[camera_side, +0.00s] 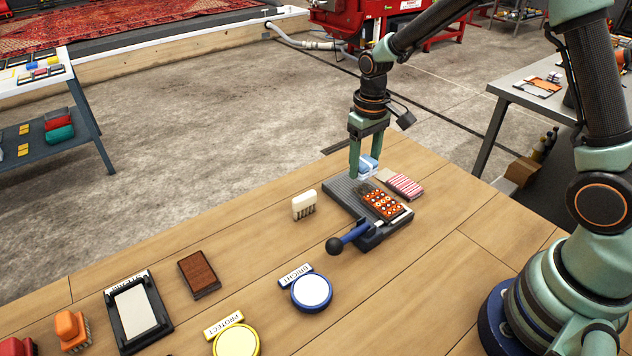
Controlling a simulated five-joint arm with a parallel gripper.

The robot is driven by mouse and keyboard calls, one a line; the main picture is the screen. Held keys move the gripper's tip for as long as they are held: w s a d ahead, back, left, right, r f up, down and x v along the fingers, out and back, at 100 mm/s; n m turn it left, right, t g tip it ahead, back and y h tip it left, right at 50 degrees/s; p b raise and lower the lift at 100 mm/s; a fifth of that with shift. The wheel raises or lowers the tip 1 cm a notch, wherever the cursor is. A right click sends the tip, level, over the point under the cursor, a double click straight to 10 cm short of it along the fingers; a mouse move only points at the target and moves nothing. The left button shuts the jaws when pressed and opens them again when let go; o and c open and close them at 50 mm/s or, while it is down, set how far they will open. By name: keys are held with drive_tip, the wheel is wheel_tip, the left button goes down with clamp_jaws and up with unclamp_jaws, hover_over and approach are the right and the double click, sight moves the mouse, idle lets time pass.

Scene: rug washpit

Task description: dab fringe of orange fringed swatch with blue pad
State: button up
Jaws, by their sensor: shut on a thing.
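The orange fringed swatch (384,203) lies flat on a grey ribbed board (344,192) with a blue lever at its front. It has a pattern of pale spots, and its far-left end, where a dark fuzzy edge shows, is near my gripper. My gripper (363,174) points down over the far part of the board, shut on the blue pad (369,164), which is blue on top with a paler lower part. The gripper's fingers partly hide the pad. I cannot tell whether the pad touches the fringe.
A red-and-white striped block (404,186) lies right of the swatch. A white brush (304,205) stands left of the board. A blue-rimmed dish (312,292), a yellow-rimmed dish (236,341), a brown block (199,274) and a black-framed tray (115,321) sit nearer the front.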

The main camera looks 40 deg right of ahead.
sight(361, 190)
drive_tip(key=shift+f, duration=2)
drive_tip(key=shift+f, duration=0.65)
idle(0.8)
drive_tip(key=shift+r, duration=3.6)
